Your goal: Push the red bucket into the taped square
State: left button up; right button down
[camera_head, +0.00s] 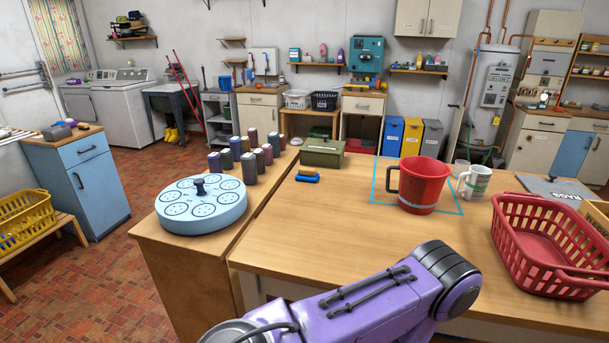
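The red bucket (423,188) stands upright on the wooden worktop, with a dark handle on its left side. The taped square (375,182) is a thin cyan outline on the worktop. The square's left line and near corners show. A purple arm of mine crosses the bottom of the view in front of the worktop, apart from the bucket. Neither gripper is in view.
A red basket (547,245) is at the right. A green metal box (322,152) and blue block (307,177) lie left. The worktop's front middle is clear.

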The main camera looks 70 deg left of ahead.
aim_at(421, 180)
jog(key=u, duration=2.15)
